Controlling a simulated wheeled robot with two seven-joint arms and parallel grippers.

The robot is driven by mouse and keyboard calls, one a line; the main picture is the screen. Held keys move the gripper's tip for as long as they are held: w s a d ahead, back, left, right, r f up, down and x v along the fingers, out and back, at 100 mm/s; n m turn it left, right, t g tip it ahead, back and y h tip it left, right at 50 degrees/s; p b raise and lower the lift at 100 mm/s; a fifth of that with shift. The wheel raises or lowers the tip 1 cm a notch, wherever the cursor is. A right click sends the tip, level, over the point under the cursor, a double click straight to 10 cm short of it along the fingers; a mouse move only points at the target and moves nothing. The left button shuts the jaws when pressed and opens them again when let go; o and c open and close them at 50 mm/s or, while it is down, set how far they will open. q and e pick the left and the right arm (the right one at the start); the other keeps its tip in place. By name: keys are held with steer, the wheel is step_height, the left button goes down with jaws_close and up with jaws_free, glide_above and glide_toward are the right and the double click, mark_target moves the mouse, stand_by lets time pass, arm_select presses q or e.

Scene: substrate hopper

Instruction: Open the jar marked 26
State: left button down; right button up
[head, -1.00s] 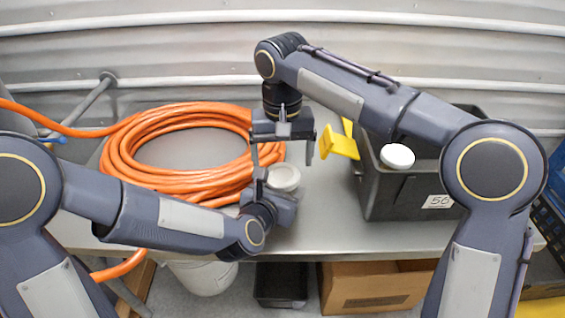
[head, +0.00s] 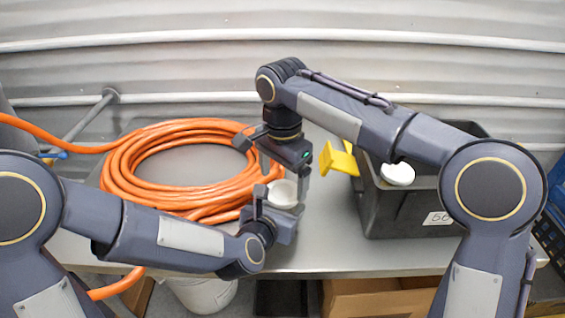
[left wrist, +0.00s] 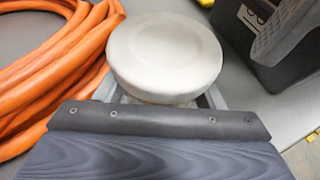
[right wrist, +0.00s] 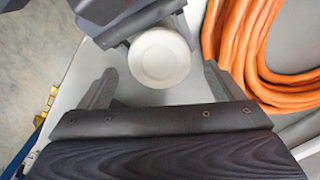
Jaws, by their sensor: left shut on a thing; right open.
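A jar with a round off-white lid (head: 284,193) stands on the grey bench. The lid is on it, and no number shows on it in any view. My left gripper (head: 278,208) is shut on the jar's body below the lid; the lid fills the middle of the left wrist view (left wrist: 166,52). My right gripper (head: 283,181) is open and points down over the jar. In the right wrist view the lid (right wrist: 160,56) lies between and beyond the two spread fingers, which appear apart from it.
An orange hose coil (head: 120,165) lies left of the jar. A black bin (head: 395,212) labelled 56 stands right, with a yellow object (head: 340,158) and a white round thing (head: 397,174) at its rim. Bare bench (head: 325,225) lies between jar and bin.

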mark_target(283, 191)
steer(key=shift+f, duration=1.8)
steer(key=c, duration=1)
steer(key=n, duration=0.5)
steer(key=shift+n, duration=0.4)
steer(key=n, duration=0.4)
steer(key=o, duration=1.1)
steer(key=shift+r, duration=0.1)
